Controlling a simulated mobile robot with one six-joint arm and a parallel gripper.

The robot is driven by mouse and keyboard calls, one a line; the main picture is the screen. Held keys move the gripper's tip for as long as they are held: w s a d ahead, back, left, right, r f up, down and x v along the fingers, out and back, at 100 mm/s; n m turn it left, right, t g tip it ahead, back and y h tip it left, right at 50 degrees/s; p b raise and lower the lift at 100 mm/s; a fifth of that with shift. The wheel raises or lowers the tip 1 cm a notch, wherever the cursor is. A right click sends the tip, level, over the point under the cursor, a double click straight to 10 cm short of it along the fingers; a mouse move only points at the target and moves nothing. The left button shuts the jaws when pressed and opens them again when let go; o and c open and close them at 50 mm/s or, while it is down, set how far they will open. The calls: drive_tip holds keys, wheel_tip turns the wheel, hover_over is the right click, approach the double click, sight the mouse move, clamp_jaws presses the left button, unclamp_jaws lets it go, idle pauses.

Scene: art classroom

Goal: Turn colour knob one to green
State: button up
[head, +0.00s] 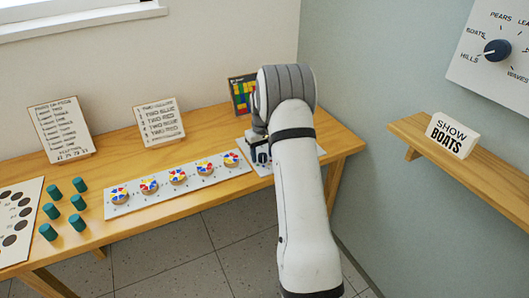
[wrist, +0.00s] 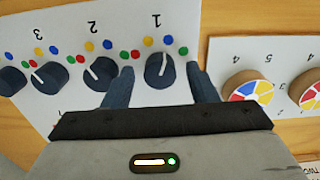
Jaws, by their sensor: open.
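Colour knob one (wrist: 159,70) is a dark round knob with a white pointer line, under an upside-down numeral 1 in the wrist view. Its line points up and slightly right, toward the blue dot (wrist: 168,40). The green dot (wrist: 183,51) is to the right of the blue one; yellow and red dots are to the left. My gripper (wrist: 162,80) is open, with one finger on each side of the knob. I cannot tell whether the fingers touch it. In the head view my arm hides most of the knob panel (head: 255,166).
Knob two (wrist: 100,72) and knob three (wrist: 49,75) stand to the left on the same panel. A board of coloured discs (head: 180,188) lies beside the panel on the table (head: 210,130). A tile picture (head: 241,92) leans behind my gripper.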

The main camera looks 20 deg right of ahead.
drive_tip(key=shift+c, duration=0.2)
drive_tip(key=c, duration=0.9)
drive_tip(key=shift+d, duration=0.25)
drive_tip(key=shift+a, duration=0.15)
drive_tip(key=shift+c, duration=0.2)
drive_tip(key=shift+m, duration=0.5)
drive_tip(key=m, duration=0.6)
drive_tip(key=shift+a+m+b, duration=0.1)
drive_tip(key=shift+m+b, duration=0.3)
drive_tip(key=o, duration=1)
